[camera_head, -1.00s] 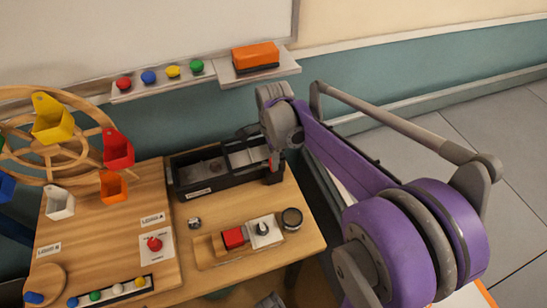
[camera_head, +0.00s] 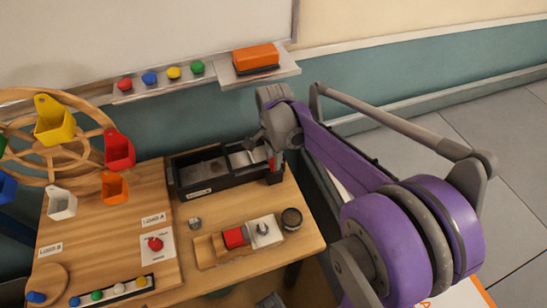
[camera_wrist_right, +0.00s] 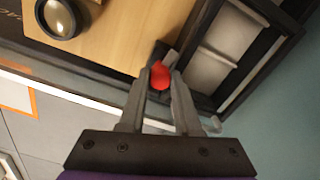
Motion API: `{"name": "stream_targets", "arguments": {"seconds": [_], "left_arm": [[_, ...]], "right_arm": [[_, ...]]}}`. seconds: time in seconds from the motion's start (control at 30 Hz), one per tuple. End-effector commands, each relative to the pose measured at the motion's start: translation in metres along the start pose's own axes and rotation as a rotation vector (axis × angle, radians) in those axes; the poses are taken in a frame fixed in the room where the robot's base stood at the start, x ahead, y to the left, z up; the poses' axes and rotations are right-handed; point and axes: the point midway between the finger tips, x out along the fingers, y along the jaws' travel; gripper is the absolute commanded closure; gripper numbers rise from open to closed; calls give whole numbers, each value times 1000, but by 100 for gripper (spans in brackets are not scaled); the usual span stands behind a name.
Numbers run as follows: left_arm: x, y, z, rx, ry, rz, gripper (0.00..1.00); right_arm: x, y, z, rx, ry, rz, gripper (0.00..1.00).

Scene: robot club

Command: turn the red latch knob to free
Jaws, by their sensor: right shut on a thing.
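The red latch knob (camera_wrist_right: 160,76) sits on a small dark block at the end of the black tray (camera_wrist_right: 285,20). In the head view the knob (camera_head: 271,164) shows as a small red patch at the tray's right end, partly hidden by my right gripper (camera_head: 268,152). In the wrist view my right gripper (camera_wrist_right: 160,88) has its two grey fingers on either side of the knob, shut on it. The exact angle of the knob is hard to tell. My left gripper is in neither view.
The black tray (camera_head: 183,187) lies along the back of the wooden table (camera_head: 205,270). A round dark-rimmed jar (camera_head: 291,218) and a wooden holder (camera_head: 207,249) with a red block (camera_head: 235,237) stand in front. Another red knob (camera_head: 155,244) is on a plate to the left.

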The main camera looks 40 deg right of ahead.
Motion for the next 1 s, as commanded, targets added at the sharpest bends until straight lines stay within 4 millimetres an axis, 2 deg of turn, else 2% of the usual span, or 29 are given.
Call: {"name": "stream_targets", "arguments": {"seconds": [0.3, 0.83, 0.87, 1.0], "left_arm": [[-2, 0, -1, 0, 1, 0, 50], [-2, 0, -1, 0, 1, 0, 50], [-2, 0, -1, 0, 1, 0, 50], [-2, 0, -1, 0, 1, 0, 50]], "right_arm": [[0, -1, 0, -133, 0, -1, 100], [0, -1, 0, -160, 0, -1, 100], [0, -1, 0, -160, 0, -1, 65], [0, 0, 0, -160, 0, -1, 39]]}}
